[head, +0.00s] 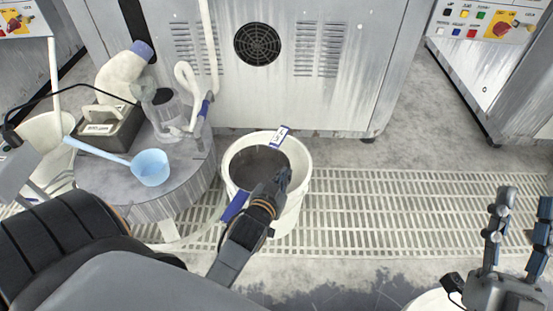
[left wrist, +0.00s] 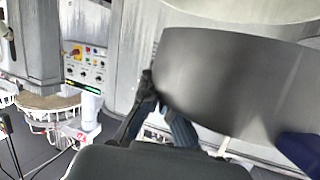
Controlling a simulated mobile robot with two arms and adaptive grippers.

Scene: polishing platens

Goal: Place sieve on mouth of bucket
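The sieve (head: 255,163) shows as a dark round piece with blue handles, lined up over the mouth of the white bucket (head: 291,215). One blue handle lies across the far rim and the other at the near left. I cannot tell whether it rests on the rim or hangs just above it. My left gripper (head: 277,184) is shut on the sieve's near right edge. In the left wrist view the sieve (left wrist: 235,85) fills the right side as a grey curved wall, with a finger (left wrist: 147,95) against its left edge. My right gripper (head: 520,225) is open and empty at the lower right.
A round grey stand (head: 180,190) left of the bucket holds a blue ladle (head: 150,167), a clear jug (head: 168,112) and a handled block (head: 108,128). A grey machine (head: 345,100) stands behind. The floor grating (head: 400,205) right of the bucket is clear.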

